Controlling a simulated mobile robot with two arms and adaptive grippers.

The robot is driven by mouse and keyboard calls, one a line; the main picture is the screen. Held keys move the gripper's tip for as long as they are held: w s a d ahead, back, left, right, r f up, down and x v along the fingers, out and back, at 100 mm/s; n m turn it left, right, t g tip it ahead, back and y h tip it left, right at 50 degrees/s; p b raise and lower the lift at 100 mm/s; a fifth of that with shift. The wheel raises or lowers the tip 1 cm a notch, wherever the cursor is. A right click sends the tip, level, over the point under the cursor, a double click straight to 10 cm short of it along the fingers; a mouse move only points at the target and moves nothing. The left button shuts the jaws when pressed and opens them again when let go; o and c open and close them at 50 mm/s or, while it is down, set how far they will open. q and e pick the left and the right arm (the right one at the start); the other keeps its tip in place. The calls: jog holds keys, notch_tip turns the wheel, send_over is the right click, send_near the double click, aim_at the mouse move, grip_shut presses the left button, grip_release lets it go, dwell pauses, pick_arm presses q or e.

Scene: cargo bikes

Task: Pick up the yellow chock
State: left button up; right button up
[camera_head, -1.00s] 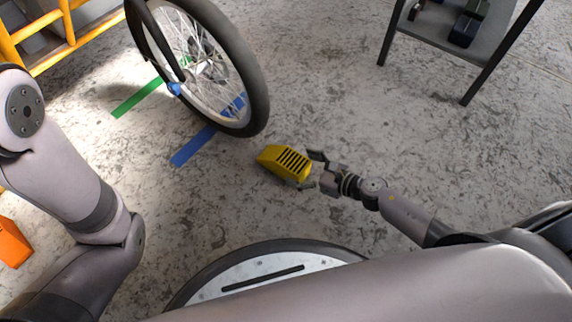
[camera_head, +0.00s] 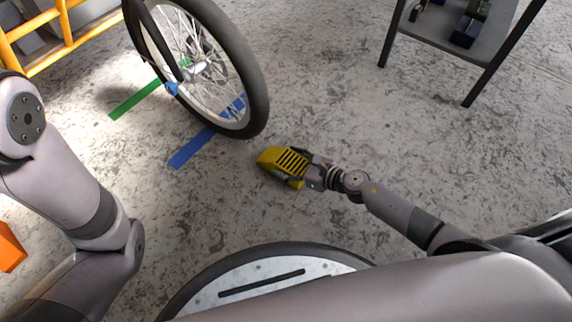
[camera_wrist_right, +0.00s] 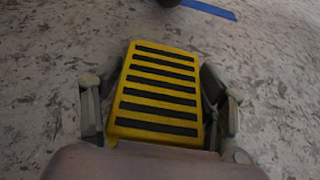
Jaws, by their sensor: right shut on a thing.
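The yellow chock (camera_head: 283,161), a wedge with dark ribs, is on the floor just below the bike wheel in the head view. I cannot tell whether it touches the floor. My right gripper (camera_head: 300,172) is around its right end, shut on it. In the right wrist view the chock (camera_wrist_right: 158,92) lies between the two fingers of the right gripper (camera_wrist_right: 158,105), one finger at each side. My left arm shows at the left of the head view, but its gripper is out of view.
A bike wheel (camera_head: 247,72) stands behind the chock. Green tape (camera_head: 135,100) and blue tape (camera_head: 191,149) mark the floor. A dark table (camera_head: 455,52) stands at the upper right. A yellow rail (camera_head: 68,27) is at the upper left. An orange object (camera_head: 10,248) is at the left edge.

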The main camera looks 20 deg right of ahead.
jog(key=c, duration=1.1)
jog(key=shift+r, duration=0.15)
jog(key=shift+r+p, duration=0.45)
jog(key=shift+p, duration=0.1)
notch_tip(320, 180, up, 3)
jog(key=shift+f+p, duration=0.2)
jog(key=shift+p, duration=1)
jog(key=s+d, duration=0.3)
jog(key=s, duration=0.1)
jog(key=s+d+p, duration=0.1)
jog(key=s+d, duration=0.3)
jog(key=s, duration=0.1)
jog(key=s+d, duration=0.4)
jog(key=s, duration=0.1)
jog(key=shift+f, duration=0.1)
